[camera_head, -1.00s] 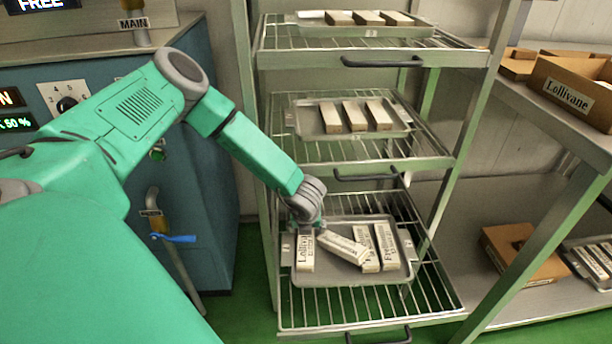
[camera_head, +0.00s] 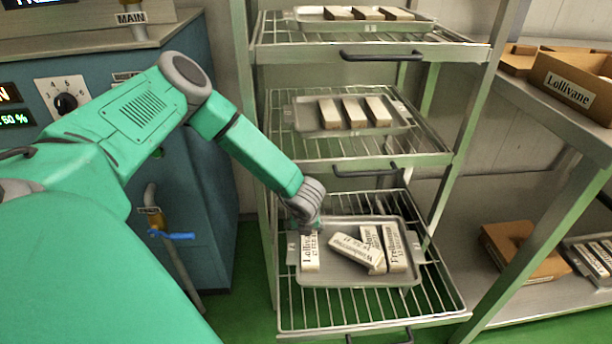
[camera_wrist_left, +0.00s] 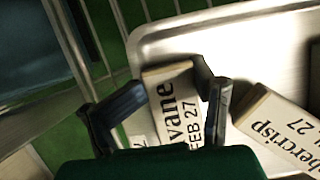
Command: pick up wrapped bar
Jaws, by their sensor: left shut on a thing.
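A white wrapped bar labelled Lollivane (camera_head: 310,254) stands at the left end of the tray (camera_head: 340,280) on the lowest pulled-out rack. My left gripper (camera_head: 312,224) is down at its far end, shut on it. In the left wrist view, the fingers (camera_wrist_left: 165,108) flank the bar (camera_wrist_left: 178,118), which shows "vane" and "FEB 27"; the dark hand hides its near part. A Winbercrisp bar (camera_head: 355,251) lies slanted beside it, also in the wrist view (camera_wrist_left: 275,122). Two more bars stand at the right, one labelled Freloane (camera_head: 395,246). My right gripper is not in view.
Racks above hold trays with bars (camera_head: 354,112). Rack posts (camera_head: 470,130) stand close on the right. A Lollivane carton (camera_head: 570,88) and a lower brown box (camera_head: 520,250) are on the side shelves. A blue machine (camera_head: 190,200) stands left.

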